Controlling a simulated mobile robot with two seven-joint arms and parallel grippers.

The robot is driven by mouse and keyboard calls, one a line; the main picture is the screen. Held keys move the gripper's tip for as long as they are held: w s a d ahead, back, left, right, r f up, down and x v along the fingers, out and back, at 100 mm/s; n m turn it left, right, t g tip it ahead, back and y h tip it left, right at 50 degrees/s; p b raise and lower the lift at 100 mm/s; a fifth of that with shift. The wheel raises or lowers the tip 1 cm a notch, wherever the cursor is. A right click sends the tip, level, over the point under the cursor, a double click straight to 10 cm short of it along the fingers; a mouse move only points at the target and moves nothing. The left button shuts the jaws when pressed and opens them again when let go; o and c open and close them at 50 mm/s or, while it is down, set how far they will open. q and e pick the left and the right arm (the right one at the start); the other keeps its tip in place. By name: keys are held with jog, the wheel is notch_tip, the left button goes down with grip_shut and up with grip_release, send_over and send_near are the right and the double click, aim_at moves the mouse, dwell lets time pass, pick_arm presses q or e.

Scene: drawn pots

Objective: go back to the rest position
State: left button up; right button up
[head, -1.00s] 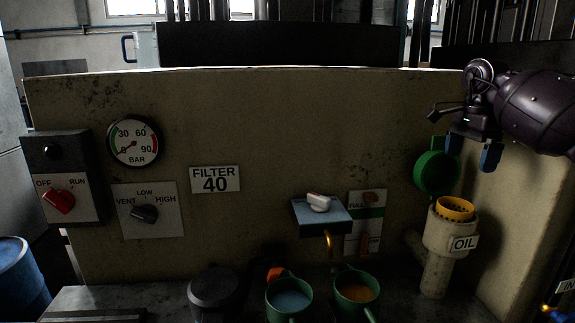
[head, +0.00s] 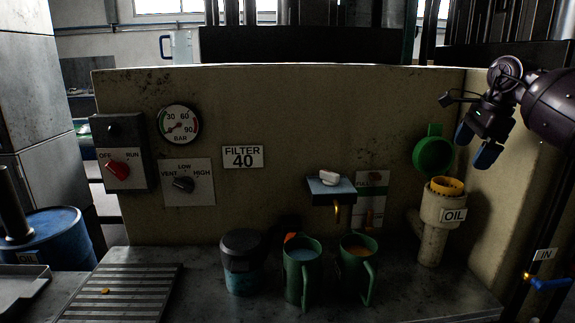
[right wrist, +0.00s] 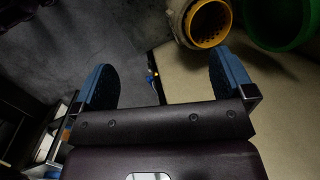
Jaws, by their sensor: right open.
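My right gripper (head: 478,146) is raised at the right of the head view, in front of the wall panel and above and right of the oil filler. Its two blue fingers are apart with nothing between them. The right wrist view also shows the open gripper (right wrist: 160,88), with dark floor and the pale panel beyond it. My left gripper is in neither view.
The oil filler (head: 430,235) stands open, its green cap (head: 433,156) tilted up behind it. Two green jugs (head: 302,275) (head: 357,270) and a dark-lidded container (head: 241,270) stand on the bench. A blue drum (head: 60,240) is at the left. A blue-handled valve (head: 545,282) is at the lower right.

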jog(key=a+r+m+t+y, duration=0.35)
jog(key=a+y, duration=0.35)
jog(key=a, duration=0.5)
jog(key=a+r+m+t+y, duration=0.3)
jog(key=a+y, duration=0.4)
jog(key=a, duration=0.6)
jog(key=s+d+f+m+t+h, duration=0.1)
jog(key=s+f+m+t+h, duration=0.25)
jog(key=f+m, duration=0.8)
jog(key=s+d+f+m+t+h+p, duration=0.1)
jog(key=s+d+f+m+t+h, duration=0.3)
jog(key=f+m, duration=0.7)
jog(key=s+a+f+m+t+h, duration=0.1)
jog(key=s+f+m+h, duration=0.3)
jog(key=f+m, duration=0.7)
jog(key=s+d+f+m+g+h, duration=0.1)
jog(key=s+d+f+m+g, duration=0.1)
jog(key=s+f, duration=0.5)
jog(key=s+d+f+m+g+h, duration=0.2)
jog(key=s+f+m, duration=0.3)
jog(key=s, duration=0.9)
jog(key=s+d+f+m+g+h, duration=0.1)
jog(key=s+d+f+m+g, duration=0.1)
jog(key=s+f, duration=0.7)
jog(key=shift+s+d+m+g+p, duration=0.4)
jog(key=shift+s+d+m, duration=0.3)
jog(key=shift+s+m, duration=0.35)
